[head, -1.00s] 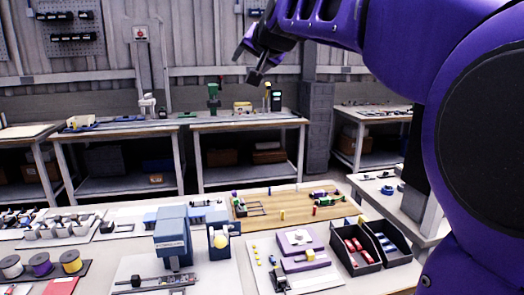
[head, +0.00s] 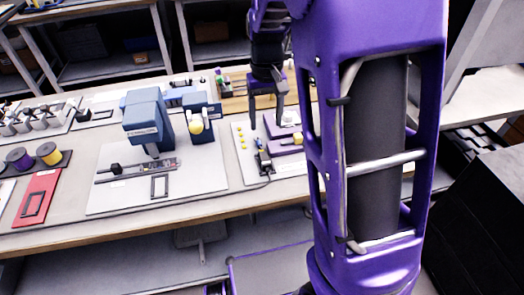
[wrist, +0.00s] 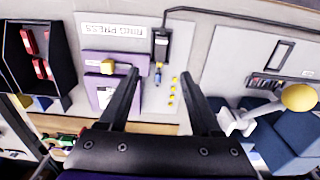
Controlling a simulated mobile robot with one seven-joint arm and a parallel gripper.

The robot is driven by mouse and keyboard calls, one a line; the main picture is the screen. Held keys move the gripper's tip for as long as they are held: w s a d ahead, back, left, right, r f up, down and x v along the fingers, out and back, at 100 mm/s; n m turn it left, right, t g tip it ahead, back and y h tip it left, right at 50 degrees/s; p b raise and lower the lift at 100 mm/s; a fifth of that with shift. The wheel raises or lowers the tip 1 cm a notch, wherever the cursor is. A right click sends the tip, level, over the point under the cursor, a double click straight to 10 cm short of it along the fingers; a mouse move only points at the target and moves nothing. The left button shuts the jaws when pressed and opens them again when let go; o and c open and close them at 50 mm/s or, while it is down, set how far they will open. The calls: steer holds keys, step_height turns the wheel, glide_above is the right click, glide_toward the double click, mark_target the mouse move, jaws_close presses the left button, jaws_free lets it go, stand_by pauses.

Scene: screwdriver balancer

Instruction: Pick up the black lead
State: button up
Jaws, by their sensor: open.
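A thin black lead (wrist: 215,9) runs from the end of a small black block (wrist: 160,44) and off along the bench edge in the wrist view. In the head view the black block (head: 263,161) sits on a white board, with a short bit of the lead (head: 269,178) at its near end. My gripper (head: 266,125) is open and empty above the board. In the wrist view its fingertips (wrist: 161,69) lie either side of the block's bluish tip, apart from it. The lead passes beyond the fingertips.
The purple ring press (wrist: 101,88) and several small yellow pieces (wrist: 173,91) share the board. A blue machine (head: 150,115) stands to the left in the head view.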

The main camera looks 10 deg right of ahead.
mark_target(265, 157)
step_height(265, 157, down, 14)
steer(key=shift+w+a+r+b, duration=0.1)
steer(key=shift+b, duration=1.05)
jaws_close()
